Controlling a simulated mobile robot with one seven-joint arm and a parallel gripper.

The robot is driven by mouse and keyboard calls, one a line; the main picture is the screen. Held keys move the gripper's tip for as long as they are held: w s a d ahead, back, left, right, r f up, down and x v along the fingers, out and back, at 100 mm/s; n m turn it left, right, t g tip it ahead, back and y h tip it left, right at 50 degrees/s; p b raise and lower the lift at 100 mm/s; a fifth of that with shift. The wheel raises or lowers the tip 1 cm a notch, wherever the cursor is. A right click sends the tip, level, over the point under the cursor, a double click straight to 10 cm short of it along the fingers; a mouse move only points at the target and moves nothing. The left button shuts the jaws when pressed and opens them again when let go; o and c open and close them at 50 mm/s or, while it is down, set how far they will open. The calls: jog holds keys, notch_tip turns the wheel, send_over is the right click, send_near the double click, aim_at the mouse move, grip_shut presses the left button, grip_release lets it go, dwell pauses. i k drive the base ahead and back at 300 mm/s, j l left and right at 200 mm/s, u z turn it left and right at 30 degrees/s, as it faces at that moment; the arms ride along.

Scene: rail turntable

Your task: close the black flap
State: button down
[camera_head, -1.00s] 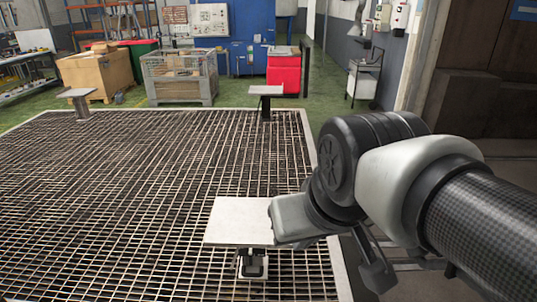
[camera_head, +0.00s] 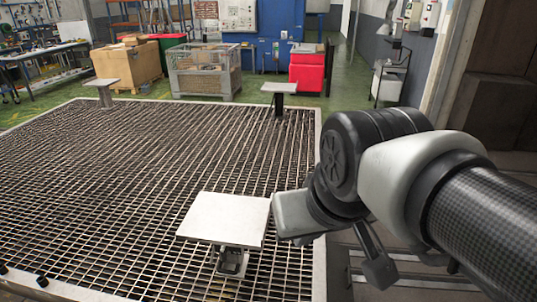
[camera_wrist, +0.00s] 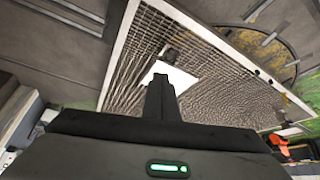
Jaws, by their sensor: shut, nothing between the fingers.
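I cannot make out a flap for certain. A small black bracket (camera_head: 231,262) sits low on the grating under the near pale plate (camera_head: 225,217); the plate partly hides it. In the wrist view the pale plate (camera_wrist: 172,80) shows beyond my fingers, with a small dark part (camera_wrist: 170,52) beside it. My gripper (camera_wrist: 159,82) is shut and empty, and its fingertips overlap the plate in that view. I cannot tell the distance between them. In the head view I cannot clearly make out the fingers among my arm links.
A wide metal grating (camera_head: 150,150) with a pale frame fills the floor ahead. Two more raised plates stand at its far edge, one left (camera_head: 103,83) and one right (camera_head: 279,88). Behind are a mesh crate (camera_head: 205,75), a cardboard box (camera_head: 130,65) and a red bin (camera_head: 308,70).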

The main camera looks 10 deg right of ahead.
aim_at(340, 280)
jog(key=l, duration=0.9)
jog(key=k+l, duration=0.15)
jog(key=l, duration=0.7)
